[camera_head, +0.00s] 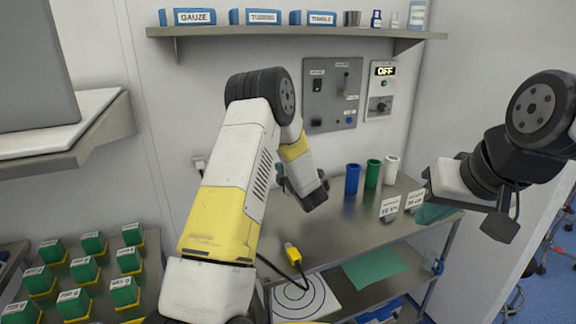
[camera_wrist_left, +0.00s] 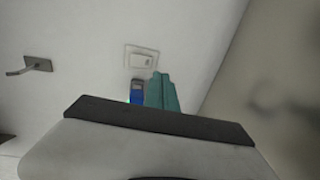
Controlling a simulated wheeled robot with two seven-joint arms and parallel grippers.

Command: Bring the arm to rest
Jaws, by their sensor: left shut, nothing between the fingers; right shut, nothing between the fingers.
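My left arm rises from the bottom of the head view, bends at a dark elbow high up, and its forearm hangs down. My left gripper (camera_head: 281,178) is mostly hidden behind the wrist, above the left part of the metal table (camera_head: 335,235); it is shut and empty. In the left wrist view its dark edge (camera_wrist_left: 160,124) and pale housing fill the bottom. My right arm comes in from the right edge. My right gripper (camera_head: 427,180) is shut and empty, pointing left near the table's right end, its fingers partly hidden.
Blue (camera_head: 352,179), green (camera_head: 372,174) and white (camera_head: 391,170) cups stand at the table's back. A wall shelf (camera_head: 290,31) holds labelled boxes. Green blocks (camera_head: 93,243) stand at lower left. A yellow device (camera_head: 292,254) with a cable is at the table's front.

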